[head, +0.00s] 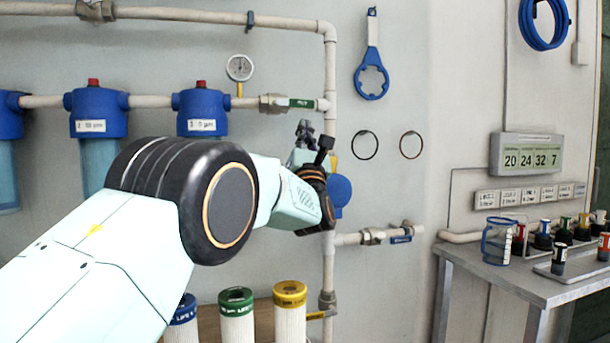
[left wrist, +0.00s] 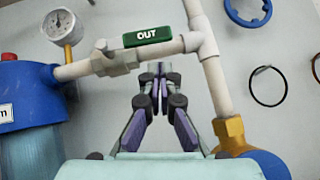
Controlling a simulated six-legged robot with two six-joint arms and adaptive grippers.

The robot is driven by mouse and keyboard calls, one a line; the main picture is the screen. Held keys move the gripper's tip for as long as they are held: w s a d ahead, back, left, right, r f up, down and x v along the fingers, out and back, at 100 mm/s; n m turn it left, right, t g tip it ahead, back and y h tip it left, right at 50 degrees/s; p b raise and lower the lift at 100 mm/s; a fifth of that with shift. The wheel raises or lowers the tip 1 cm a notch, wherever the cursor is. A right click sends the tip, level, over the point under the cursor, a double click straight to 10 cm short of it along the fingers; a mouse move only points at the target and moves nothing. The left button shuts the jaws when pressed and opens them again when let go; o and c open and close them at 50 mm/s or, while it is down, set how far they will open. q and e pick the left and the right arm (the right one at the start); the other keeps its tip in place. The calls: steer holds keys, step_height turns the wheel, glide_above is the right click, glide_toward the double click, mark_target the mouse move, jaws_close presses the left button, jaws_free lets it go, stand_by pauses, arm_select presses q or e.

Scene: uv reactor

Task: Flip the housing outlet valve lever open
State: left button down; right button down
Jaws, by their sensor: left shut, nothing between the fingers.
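The outlet valve lever is a green handle marked "OUT" (head: 301,103). It lies lengthwise along the white pipe, right of the grey valve body (head: 272,103). The lever also shows in the left wrist view (left wrist: 150,37), with the valve body (left wrist: 115,62) below and left of it. My left gripper (head: 304,128) is shut and empty. In the head view its tips are just below the lever. In the left wrist view the closed fingertips (left wrist: 153,72) sit below the lever and look apart from it. My right gripper is not in view.
A pressure gauge (head: 239,67) and a blue filter housing (head: 200,112) stand left of the valve. A vertical pipe (head: 330,65) runs close on the right. A blue wrench (head: 372,75) hangs on the wall. Filter cartridges (head: 290,320) stand below my arm. A metal table (head: 490,275) is at right.

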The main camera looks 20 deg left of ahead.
arm_select(q)
steer(key=w+v, duration=0.1)
steer(key=v, duration=0.9)
steer(key=shift+s+d+f, duration=0.3)
steer(key=shift+d+f, duration=0.2)
steer(key=shift+f, duration=0.05)
steer(key=shift+s, duration=0.1)
